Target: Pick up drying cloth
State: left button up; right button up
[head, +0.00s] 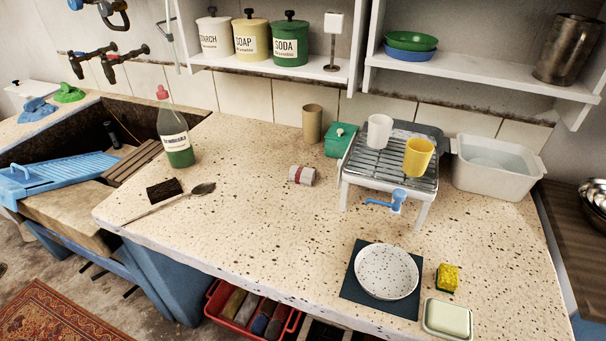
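I cannot tell for certain which thing is the drying cloth. A small pale roll with a red band (302,175) lies on its side in the middle of the speckled counter (235,215). A dark blue-green flat square (353,287) lies near the front edge, under a white speckled plate (386,271); whether it is cloth is unclear. Several roll-like items in tan, grey and blue lie in a red crate (216,305) below the counter. Neither of my grippers is in view.
A dish rack (350,170) with a white cup (379,131) and a yellow cup (418,157) stands behind. A white basin (496,168) is right of it. A bottle (174,136), brush (164,189) and spoon (203,189) are at left. The front middle is clear.

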aim_at(302, 175)
jog(key=j, duration=1.4)
jog(key=j+z, duration=0.5)
jog(key=z, duration=1.1)
jog(key=i+j, duration=0.05)
